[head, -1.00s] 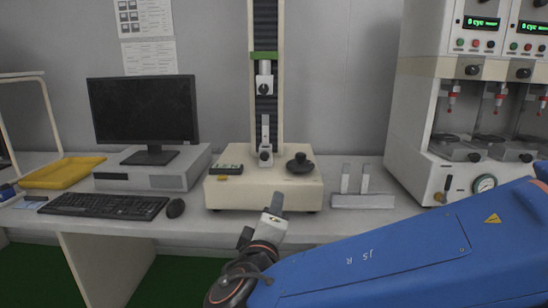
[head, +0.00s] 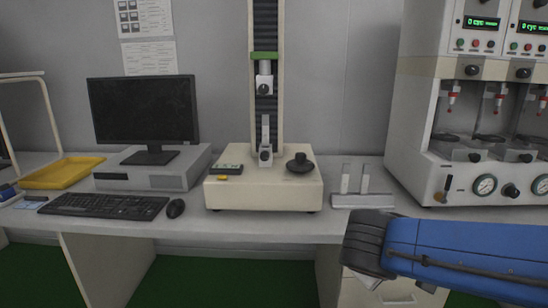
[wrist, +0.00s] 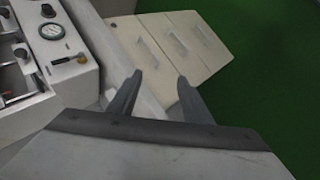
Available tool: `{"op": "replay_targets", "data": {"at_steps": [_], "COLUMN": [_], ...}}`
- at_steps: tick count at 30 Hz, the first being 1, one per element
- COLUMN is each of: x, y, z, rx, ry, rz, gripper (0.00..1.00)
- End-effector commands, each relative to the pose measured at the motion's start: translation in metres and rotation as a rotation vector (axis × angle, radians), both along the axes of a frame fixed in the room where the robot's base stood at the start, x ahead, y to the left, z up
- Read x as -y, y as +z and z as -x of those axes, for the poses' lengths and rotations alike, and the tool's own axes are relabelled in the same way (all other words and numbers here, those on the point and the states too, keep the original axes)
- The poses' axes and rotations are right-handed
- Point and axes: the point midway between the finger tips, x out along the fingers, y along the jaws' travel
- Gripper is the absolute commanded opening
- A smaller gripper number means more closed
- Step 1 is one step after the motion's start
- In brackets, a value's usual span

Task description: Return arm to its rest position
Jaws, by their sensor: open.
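My blue arm (head: 450,248) shows at the lower right of the head view, in front of the desk's front edge. Its dark rounded joint is at the left end. My gripper is hidden in the head view. In the wrist view my gripper (wrist: 159,77) has its two dark fingers spread apart, with nothing between them. Past the fingers are a pale drawer cabinet (wrist: 165,90) and the green floor (wrist: 265,50).
The desk (head: 225,222) holds a test stand (head: 262,192), a monitor (head: 143,110), a keyboard (head: 105,205), a yellow tray (head: 62,172) and a small two-post fixture (head: 362,200). A tester with gauges (head: 425,100) stands at the right, near my arm.

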Motion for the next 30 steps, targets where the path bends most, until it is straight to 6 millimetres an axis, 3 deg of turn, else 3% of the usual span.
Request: {"op": "replay_targets", "data": {"at_steps": [6, 12, 21, 30], "x": [0.03, 0.039, 0.033, 0.024], "y": [-0.022, -0.036, -0.043, -0.04], "z": [0.038, 0.068, 0.1, 0.109], "rx": [-0.091, -0.133, -0.117, -0.059], "ry": [-0.117, -0.199, -0.289, -0.324], "rz": [-0.164, -0.331, -0.589, -0.748], "gripper": [0.45, 0.45, 0.45, 0.45]}}
